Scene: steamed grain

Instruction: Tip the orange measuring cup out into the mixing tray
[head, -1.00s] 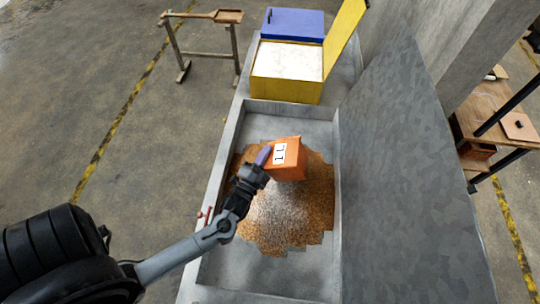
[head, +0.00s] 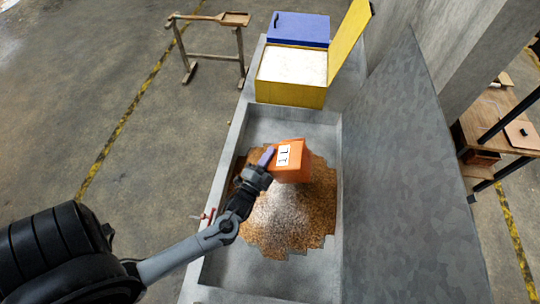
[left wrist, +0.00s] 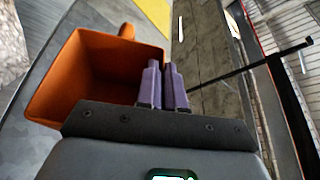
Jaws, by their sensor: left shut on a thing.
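The orange measuring cup (head: 291,172), with a white 1 L label, is tipped over above the mixing tray (head: 225,262). My left gripper (head: 266,156) is shut on the cup at its left side. In the left wrist view, the purple fingers (left wrist: 163,86) are close together in front of the cup (left wrist: 85,75), whose open inside looks bare. Under the cup, a mound of brown grain (head: 315,210) with a pale, whitish patch (head: 272,212) lies in the tray. The cup hides part of the mound. My right gripper is not in view.
A yellow bin (head: 290,91) of white material stands beyond the tray, its lid raised. A blue-lidded box (head: 298,28) is behind it. A tall grey panel (head: 400,180) rises along the tray's right side. A wooden stand (head: 210,45) is at the back left.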

